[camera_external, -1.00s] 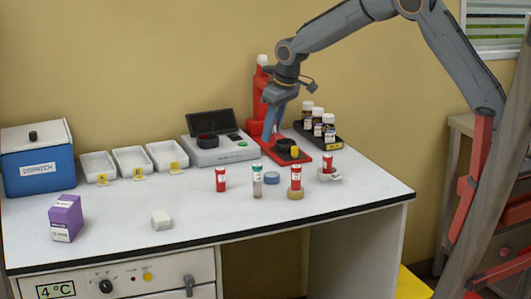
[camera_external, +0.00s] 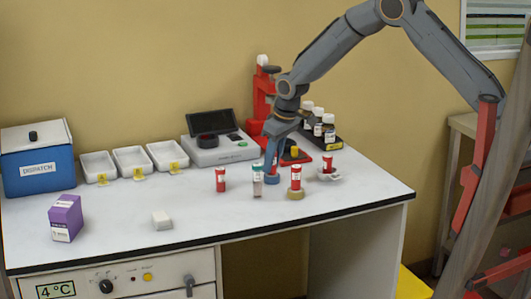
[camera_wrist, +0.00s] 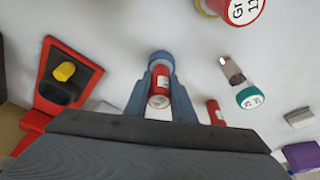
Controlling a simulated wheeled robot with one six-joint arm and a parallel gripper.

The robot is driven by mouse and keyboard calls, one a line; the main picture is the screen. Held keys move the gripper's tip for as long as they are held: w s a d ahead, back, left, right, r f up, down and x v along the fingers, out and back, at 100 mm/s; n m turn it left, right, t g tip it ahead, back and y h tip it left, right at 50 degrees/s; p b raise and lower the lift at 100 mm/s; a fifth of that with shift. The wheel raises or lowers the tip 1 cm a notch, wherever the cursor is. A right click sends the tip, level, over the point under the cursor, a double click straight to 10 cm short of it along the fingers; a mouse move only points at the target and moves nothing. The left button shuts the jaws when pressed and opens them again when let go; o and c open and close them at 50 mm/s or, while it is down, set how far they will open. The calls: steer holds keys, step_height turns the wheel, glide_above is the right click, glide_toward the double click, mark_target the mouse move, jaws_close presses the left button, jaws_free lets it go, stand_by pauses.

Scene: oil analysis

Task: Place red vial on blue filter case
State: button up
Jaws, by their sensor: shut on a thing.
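My gripper (camera_wrist: 160,97) is shut on a red vial (camera_wrist: 158,86), which points its labelled end at the wrist camera. The blue filter case (camera_wrist: 161,59) shows just beyond the vial, round and low. In the external view my gripper (camera_external: 272,160) points down at the blue filter case (camera_external: 272,180), with a bit of the red vial (camera_external: 275,163) between the fingers. The vial's lower end is right over the case; I cannot tell whether they touch.
A teal-capped vial (camera_external: 257,180) stands close left of the case, and a red vial on a tan ring (camera_external: 296,194) close right. Another red vial (camera_external: 220,179) is further left. A red device with a yellow knob (camera_wrist: 64,72) stands behind.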

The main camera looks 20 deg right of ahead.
steer(key=shift+f, duration=0.1)
steer(key=o, duration=0.6)
steer(key=shift+f, duration=0.1)
steer(key=o, duration=0.4)
steer(key=b+v, duration=0.3)
steer(key=v, duration=0.9)
steer(key=shift+r+b, duration=0.25)
steer(key=shift+b, duration=0.15)
steer(key=s+d+f+m, duration=0.1)
steer(key=s+d, duration=0.1)
steer(key=d, duration=0.5)
steer(key=s+d+f+m, duration=0.1)
steer(key=s+d, duration=0.1)
steer(key=d, duration=0.4)
steer(key=s+d+f+m, duration=0.1)
steer(key=s+d+f, duration=0.1)
steer(key=s+d, duration=0.4)
steer(key=s+d+f+m+g+h, duration=0.1)
steer(key=s+d+f+m, duration=0.1)
steer(key=s+d, duration=0.5)
steer(key=s+d+f+m, duration=0.1)
steer(key=s+d+f, duration=0.1)
steer(key=s+d, duration=0.5)
steer(key=shift+s+d+f+m+h, duration=0.1)
steer(key=shift+s+d+m+h, duration=0.1)
steer(key=shift+d+m+h, duration=0.25)
